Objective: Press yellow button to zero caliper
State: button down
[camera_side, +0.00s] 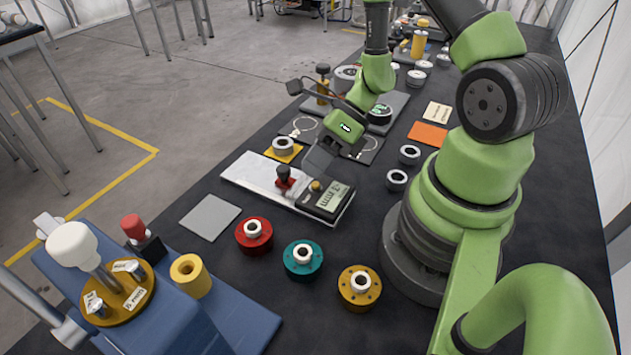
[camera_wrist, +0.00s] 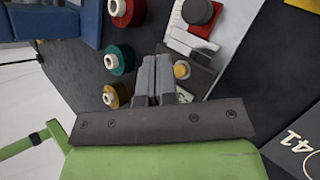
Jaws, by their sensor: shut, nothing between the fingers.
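The caliper gauge (camera_side: 328,203) lies on the dark table with a display and a round yellow button (camera_side: 316,186) on its dark body. In the wrist view the yellow button (camera_wrist: 181,71) is just right of my fingers, and the display is partly hidden behind my gripper. My gripper (camera_wrist: 156,60) is shut and empty, its two fingers side by side. In the side view my gripper (camera_side: 314,166) hangs close above the gauge, near the button. I cannot tell whether the fingertips touch the gauge.
A red block with a black knob (camera_side: 285,174) stands on the pale base plate (camera_side: 245,172) beside the gauge. Red (camera_side: 254,235), teal (camera_side: 303,259) and yellow (camera_side: 359,288) round pieces stand in front. A grey square pad (camera_side: 209,217) lies at left.

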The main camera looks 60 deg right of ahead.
jog(key=shift+f, duration=0.2)
jog(key=shift+f, duration=0.2)
jog(key=shift+f, duration=0.35)
dwell(0.8)
jog(key=shift+r, duration=0.8)
jog(key=shift+r, duration=2.5)
